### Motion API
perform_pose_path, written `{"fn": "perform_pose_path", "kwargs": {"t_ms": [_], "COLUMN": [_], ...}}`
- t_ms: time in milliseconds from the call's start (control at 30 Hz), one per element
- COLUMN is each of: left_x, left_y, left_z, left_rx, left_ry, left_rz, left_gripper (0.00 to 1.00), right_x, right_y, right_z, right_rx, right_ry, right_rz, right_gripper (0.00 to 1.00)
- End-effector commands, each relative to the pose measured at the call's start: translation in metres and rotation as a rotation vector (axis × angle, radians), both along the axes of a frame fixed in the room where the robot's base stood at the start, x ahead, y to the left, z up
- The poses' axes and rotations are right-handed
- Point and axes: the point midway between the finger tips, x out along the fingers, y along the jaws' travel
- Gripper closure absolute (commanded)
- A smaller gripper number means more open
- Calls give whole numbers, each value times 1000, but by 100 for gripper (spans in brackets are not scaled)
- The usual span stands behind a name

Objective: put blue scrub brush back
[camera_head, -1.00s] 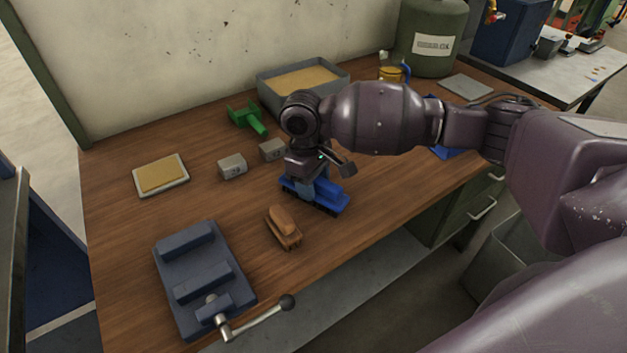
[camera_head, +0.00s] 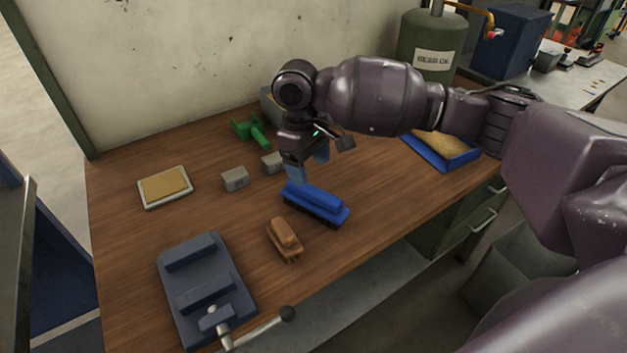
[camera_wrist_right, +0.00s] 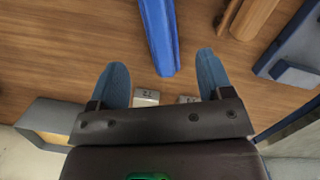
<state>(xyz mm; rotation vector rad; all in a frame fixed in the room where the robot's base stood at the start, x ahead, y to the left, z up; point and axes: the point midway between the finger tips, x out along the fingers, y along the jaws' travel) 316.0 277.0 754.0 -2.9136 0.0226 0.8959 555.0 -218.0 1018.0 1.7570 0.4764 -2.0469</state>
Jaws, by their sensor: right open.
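The blue scrub brush (camera_head: 318,204) lies on the wooden bench, bristles down, near the middle of the head view. It also shows in the right wrist view (camera_wrist_right: 159,35), ahead of the fingertips. My right gripper (camera_head: 308,172) is open and empty, just above and behind the brush, with its blue fingers apart. In the wrist view its fingertips (camera_wrist_right: 161,66) are spread either side of the brush's near end. A brown brush (camera_head: 285,239) lies on the bench in front of the blue one. My left gripper is not in view.
A blue tray (camera_head: 437,161) with tan contents stands at the right. A dark vise (camera_head: 204,288) is at front left. Small grey blocks (camera_head: 235,179), a green tool (camera_head: 251,131) and a sponge dish (camera_head: 165,187) lie left and behind. A green tank (camera_head: 428,50) stands at the back.

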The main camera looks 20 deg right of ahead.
Motion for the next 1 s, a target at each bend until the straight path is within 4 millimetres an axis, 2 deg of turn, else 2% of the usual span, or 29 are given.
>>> {"fn": "perform_pose_path", "kwargs": {"t_ms": [33, 100, 300, 1000], "left_x": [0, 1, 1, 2], "left_y": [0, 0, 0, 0], "left_z": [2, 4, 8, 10], "left_rx": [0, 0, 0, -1], "left_ry": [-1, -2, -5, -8], "left_rz": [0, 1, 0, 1], "left_gripper": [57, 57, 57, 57], "right_x": [1, 3, 5, 5], "right_y": [1, 2, 3, 3], "right_z": [11, 20, 35, 37], "right_rx": [0, 1, 1, 0], "right_ry": [-2, -2, 1, 1], "right_rz": [0, 0, 0, 1], "right_gripper": [27, 27, 27, 27]}}
